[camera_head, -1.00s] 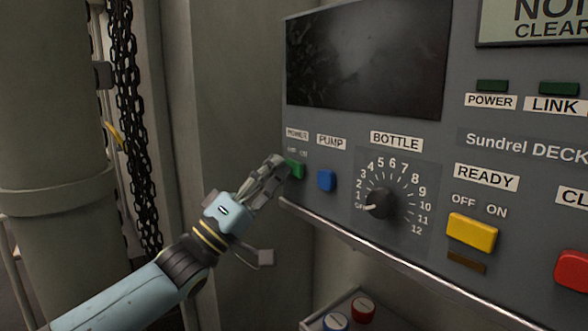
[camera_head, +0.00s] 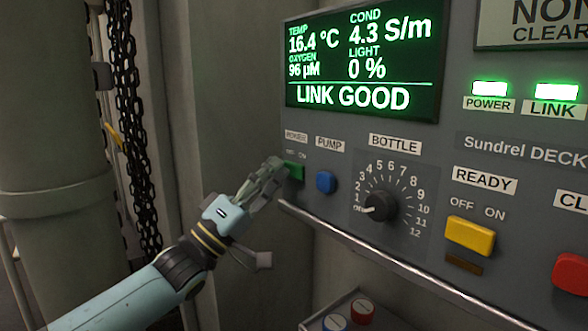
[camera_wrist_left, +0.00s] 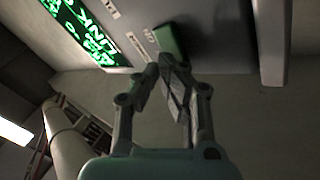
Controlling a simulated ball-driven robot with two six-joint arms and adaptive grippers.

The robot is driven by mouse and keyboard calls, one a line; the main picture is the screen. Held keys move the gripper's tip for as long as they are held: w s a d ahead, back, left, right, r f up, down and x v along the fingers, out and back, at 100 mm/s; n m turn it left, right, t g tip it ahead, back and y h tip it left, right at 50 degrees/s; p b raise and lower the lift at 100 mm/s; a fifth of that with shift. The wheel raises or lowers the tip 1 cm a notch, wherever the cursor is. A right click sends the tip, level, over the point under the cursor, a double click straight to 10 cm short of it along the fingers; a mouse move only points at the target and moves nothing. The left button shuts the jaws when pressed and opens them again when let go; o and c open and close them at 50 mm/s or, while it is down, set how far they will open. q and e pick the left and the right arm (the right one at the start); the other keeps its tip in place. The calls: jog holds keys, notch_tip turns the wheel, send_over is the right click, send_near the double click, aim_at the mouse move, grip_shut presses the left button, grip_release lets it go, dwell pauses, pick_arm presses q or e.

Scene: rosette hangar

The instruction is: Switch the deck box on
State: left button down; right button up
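The deck box (camera_head: 430,155) is a grey panel on the right of the head view. Its screen (camera_head: 365,65) is lit green and reads LINK GOOD with several readings. The POWER lamp (camera_head: 489,89) and LINK lamp (camera_head: 556,92) glow green. The green POWER rocker switch (camera_head: 296,171) sits at the panel's lower left; it also shows in the left wrist view (camera_wrist_left: 169,40). My left gripper (camera_head: 277,168) has its fingertips at the switch, touching or very near it. Its fingers look closed together with nothing between them (camera_wrist_left: 165,68). My right gripper is not in view.
Right of the switch are a blue PUMP button (camera_head: 326,182), the BOTTLE dial (camera_head: 381,206) at OFF, a yellow READY switch (camera_head: 470,235) and a red button (camera_head: 571,273). A metal rail (camera_head: 360,240) runs below. Chains (camera_head: 128,130) and a thick column (camera_head: 50,120) stand left.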

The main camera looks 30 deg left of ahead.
pick_arm(q)
jog(key=shift+s+a, duration=0.1)
jog(key=shift+s, duration=0.15)
jog(key=s+a, duration=0.1)
jog(key=s+p, duration=0.1)
jog(key=s, duration=0.1)
jog(key=s+a+p, duration=0.1)
jog(key=shift+s+a, duration=0.15)
jog(key=shift+a, duration=0.15)
jog(key=shift+f, duration=0.1)
dwell(0.4)
